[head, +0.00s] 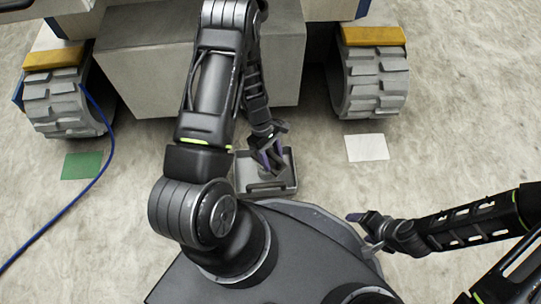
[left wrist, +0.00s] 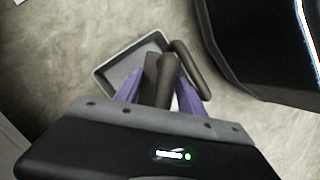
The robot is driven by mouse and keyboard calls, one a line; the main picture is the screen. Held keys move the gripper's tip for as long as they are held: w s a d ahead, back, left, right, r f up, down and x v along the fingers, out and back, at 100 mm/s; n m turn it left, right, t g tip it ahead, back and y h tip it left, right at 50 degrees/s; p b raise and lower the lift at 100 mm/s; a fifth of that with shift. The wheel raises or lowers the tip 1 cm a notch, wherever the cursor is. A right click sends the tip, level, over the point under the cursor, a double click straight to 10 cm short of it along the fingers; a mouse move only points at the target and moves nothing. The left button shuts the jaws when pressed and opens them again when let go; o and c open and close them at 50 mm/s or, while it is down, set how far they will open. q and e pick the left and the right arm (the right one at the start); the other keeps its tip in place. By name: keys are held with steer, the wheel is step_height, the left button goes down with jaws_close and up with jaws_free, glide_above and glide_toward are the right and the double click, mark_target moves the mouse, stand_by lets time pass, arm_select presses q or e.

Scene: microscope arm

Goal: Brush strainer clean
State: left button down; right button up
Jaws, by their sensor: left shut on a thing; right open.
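A shallow grey rectangular tray, likely the strainer (head: 283,176), lies on the floor with a dark bar-like handle along its near side. It also shows in the left wrist view (left wrist: 118,72). My left gripper (head: 268,150) reaches down over the tray. In the left wrist view, its purple fingers (left wrist: 158,92) are shut on a dark grey blocky object (left wrist: 161,72), possibly the brush. The fingers hide its lower part, and I cannot tell whether it touches the tray. My right gripper (head: 366,232) is open and empty, right of the tray near my base.
A vehicle stands behind, with a grey box (head: 140,75) and two treaded wheels, left (head: 65,105) and right (head: 370,85). A green square (head: 82,165), white square (head: 366,148) and blue cable (head: 75,205) lie on the floor.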

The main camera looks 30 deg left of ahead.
arm_select(q)
steer(key=shift+w+a+b, duration=0.2)
steer(key=shift+a+b, duration=0.1)
steer(key=shift+a, duration=1.25)
steer(key=shift+f, duration=0.1)
steer(key=shift+d, duration=0.1)
steer(key=shift+s+d+p, duration=0.2)
steer(key=shift+d+p, duration=0.2)
steer(key=shift+d, duration=1.05)
steer(key=shift+a, duration=0.15)
steer(key=shift+w+a+b, duration=0.2)
steer(key=shift+a+b, duration=0.15)
steer(key=shift+a, duration=1.05)
steer(key=shift+s+d+p, duration=0.2)
steer(key=shift+d+p, duration=0.2)
steer(key=shift+d, duration=1.15)
